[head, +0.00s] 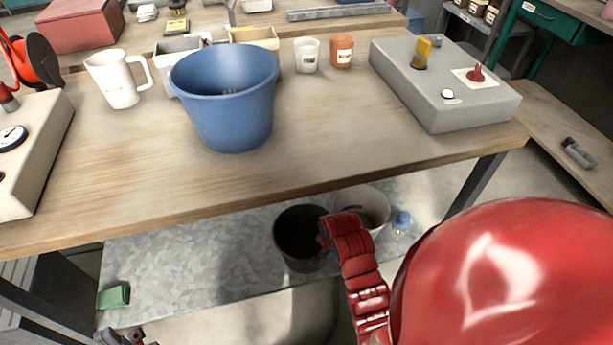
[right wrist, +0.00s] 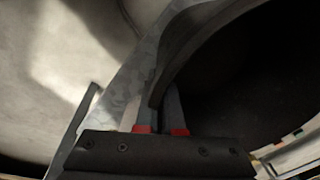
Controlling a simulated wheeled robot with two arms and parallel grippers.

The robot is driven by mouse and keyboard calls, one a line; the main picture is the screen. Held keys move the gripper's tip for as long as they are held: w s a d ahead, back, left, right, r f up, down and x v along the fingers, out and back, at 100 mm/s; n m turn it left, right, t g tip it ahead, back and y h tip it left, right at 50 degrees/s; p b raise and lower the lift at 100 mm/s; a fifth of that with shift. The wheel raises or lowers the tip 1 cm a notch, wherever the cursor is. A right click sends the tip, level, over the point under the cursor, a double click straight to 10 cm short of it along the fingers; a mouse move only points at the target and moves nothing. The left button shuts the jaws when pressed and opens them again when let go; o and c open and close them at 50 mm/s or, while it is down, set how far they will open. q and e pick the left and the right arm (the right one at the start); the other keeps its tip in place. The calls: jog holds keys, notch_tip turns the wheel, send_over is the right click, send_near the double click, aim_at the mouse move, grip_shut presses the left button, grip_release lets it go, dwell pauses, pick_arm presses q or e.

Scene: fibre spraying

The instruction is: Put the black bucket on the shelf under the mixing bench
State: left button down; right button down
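The black bucket (head: 290,258) shows under the mixing bench (head: 330,125), over the grey shelf (head: 170,265), with its dark mouth upward. I cannot tell whether its base touches the shelf. In the right wrist view the black bucket (right wrist: 190,40) fills the upper right. Its rim runs down between the two fingers of my right gripper (right wrist: 160,112), which look closed on it. In the head view the red arm hides that gripper's fingertips. My left gripper (head: 124,338) is cut off at the bottom left edge, away from the bucket; its fingers are unclear.
A white bucket (head: 368,206) stands right behind the black one, with a small blue-capped item (head: 401,222) beside it. A green block (head: 113,297) lies at the shelf's left end. A blue bucket (head: 225,105) stands on the bench. The shelf's left half is mostly clear.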

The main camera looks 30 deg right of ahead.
aim_at(280, 243)
jog(key=w+a, duration=0.7)
jog(key=w+a+f+b, duration=0.1)
jog(key=w+a, duration=0.2)
jog(key=w, duration=0.1)
jog(key=shift+w+a+f, duration=0.1)
jog(key=shift+w+a, duration=0.15)
jog(key=shift+a, duration=0.15)
notch_tip(280, 243, down, 4)
jog(key=shift+r+b, duration=0.2)
jog(key=shift+b, duration=0.2)
jog(key=c, duration=1)
grip_release()
jog(key=shift+c, duration=0.2)
jog(key=shift+s, duration=0.1)
jog(key=r, duration=0.4)
jog(key=s+r+p, duration=0.1)
jog(key=r, duration=0.6)
jog(key=shift+s+a+r, duration=0.35)
jog(key=shift+s+r, duration=0.05)
